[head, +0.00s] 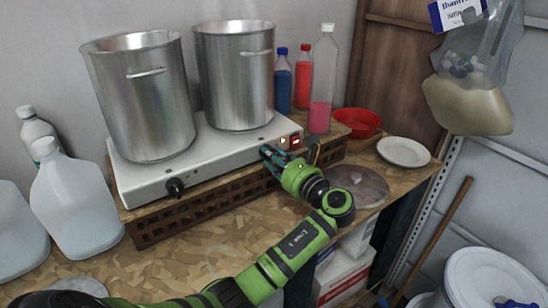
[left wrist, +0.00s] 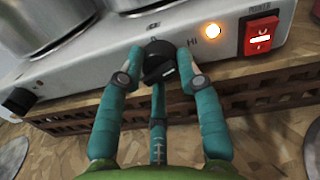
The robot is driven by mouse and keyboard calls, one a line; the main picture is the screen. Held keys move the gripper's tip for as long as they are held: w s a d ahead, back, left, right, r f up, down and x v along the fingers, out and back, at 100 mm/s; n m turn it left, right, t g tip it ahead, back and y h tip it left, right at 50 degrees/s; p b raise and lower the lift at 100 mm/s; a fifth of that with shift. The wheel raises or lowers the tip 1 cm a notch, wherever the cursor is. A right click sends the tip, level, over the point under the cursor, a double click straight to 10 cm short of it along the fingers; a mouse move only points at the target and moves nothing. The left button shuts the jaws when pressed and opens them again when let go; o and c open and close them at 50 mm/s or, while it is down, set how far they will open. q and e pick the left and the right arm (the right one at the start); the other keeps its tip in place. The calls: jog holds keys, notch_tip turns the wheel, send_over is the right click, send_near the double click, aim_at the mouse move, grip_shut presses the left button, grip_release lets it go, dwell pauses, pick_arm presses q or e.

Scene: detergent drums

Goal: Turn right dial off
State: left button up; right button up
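The right dial (left wrist: 158,62) is a black knob on the front of the white two-burner hot plate (head: 225,150). In the left wrist view a pale mark shows on its lower right side. My left gripper (head: 268,155) is at the dial. In the left wrist view its teal fingers (left wrist: 160,68) stand on either side of the knob, spread open, with a third finger below; firm contact cannot be told. An orange indicator light (left wrist: 212,30) glows beside "HI". The left dial (head: 175,188) is apart from the gripper. My right gripper is not in view.
Two steel pots (head: 145,100) (head: 235,75) stand on the hot plate. A lit red power switch (left wrist: 260,36) is right of the dial. Bottles (head: 320,90), a red bowl (head: 358,122) and a white plate (head: 403,152) stand to the right; jugs (head: 75,205) stand left.

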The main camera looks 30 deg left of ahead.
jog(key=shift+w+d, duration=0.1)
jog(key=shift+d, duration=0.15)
pick_arm(q)
jog(key=shift+n, duration=0.4)
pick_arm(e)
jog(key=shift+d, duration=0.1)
pick_arm(q)
jog(key=n+b, duration=0.6)
jog(key=n, duration=0.6)
jog(key=shift+r+n+h, duration=0.1)
jog(key=shift+n+h, duration=0.3)
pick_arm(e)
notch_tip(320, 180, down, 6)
pick_arm(q)
jog(key=shift+r, duration=0.1)
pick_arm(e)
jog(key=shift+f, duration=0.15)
pick_arm(q)
jog(key=o, duration=1.1)
jog(key=shift+a, duration=0.1)
jog(key=shift+o, duration=0.2)
